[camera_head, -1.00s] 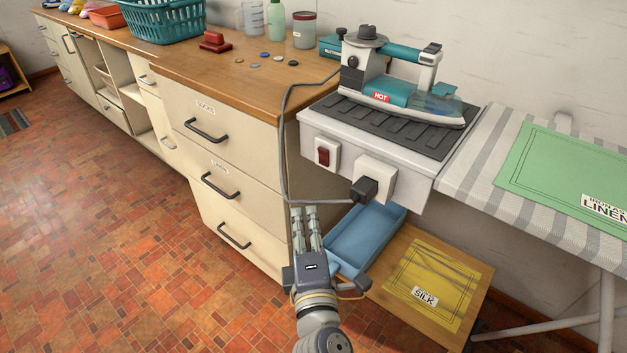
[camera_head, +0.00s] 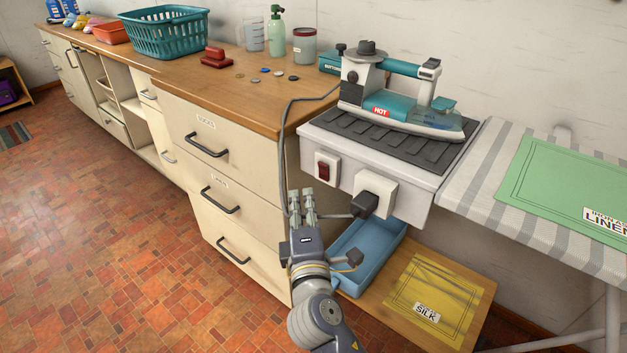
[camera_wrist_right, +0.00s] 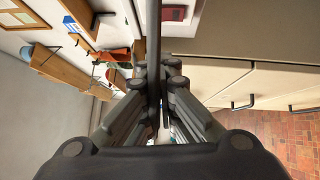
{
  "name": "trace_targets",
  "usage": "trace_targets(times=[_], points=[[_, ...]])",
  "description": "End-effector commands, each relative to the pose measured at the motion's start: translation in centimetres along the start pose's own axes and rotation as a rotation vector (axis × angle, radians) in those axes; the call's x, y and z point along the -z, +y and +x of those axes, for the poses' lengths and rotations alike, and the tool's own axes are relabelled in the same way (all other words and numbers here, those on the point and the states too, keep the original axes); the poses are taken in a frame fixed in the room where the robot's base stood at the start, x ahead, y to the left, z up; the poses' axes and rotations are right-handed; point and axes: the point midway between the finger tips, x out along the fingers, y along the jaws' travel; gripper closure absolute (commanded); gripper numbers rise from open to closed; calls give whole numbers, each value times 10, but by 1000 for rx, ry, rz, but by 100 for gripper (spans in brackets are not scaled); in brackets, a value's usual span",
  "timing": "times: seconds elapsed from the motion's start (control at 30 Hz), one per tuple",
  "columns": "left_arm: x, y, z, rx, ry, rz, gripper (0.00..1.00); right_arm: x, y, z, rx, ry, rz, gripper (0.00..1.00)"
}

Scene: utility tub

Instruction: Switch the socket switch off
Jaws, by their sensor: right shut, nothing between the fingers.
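The socket switch (camera_head: 323,172) is a red rocker on a white plate, on the front face of the ironing unit. It also seems to show at the top of the right wrist view (camera_wrist_right: 174,13). Its rocker position is too small to tell. My right gripper (camera_head: 301,192) is shut and empty, just below and left of the switch, apart from it. Its fingers point up toward the unit. In the right wrist view the gripper (camera_wrist_right: 158,78) has a dark cord (camera_wrist_right: 153,35) running past its fingertips. My left gripper is not in view.
A black plug (camera_head: 365,203) sits in the socket right of the switch, its cord close to my gripper. The iron (camera_head: 405,110), labelled HOT, stands on top. Wooden drawers (camera_head: 225,145) stand at left. A blue tray (camera_head: 365,258) lies below. The striped ironing board (camera_head: 470,195) is at right.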

Motion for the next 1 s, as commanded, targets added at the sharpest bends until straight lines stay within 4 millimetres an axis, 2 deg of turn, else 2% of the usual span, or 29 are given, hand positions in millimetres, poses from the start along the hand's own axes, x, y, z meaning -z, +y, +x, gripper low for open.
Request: trace_targets(times=[0.1,0.2,0.3,0.57,0.97,1.0], points=[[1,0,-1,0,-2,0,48,0,1,24,-3,-1,-2,100],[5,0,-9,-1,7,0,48,-10,1,37,-1,-2,-3,100],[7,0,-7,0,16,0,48,-20,1,46,-1,-1,-2,100],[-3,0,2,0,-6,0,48,-29,0,55,0,0,0,100],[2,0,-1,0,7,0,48,-30,1,59,4,0,4,100],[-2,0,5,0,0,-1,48,-30,1,62,8,0,7,100]])
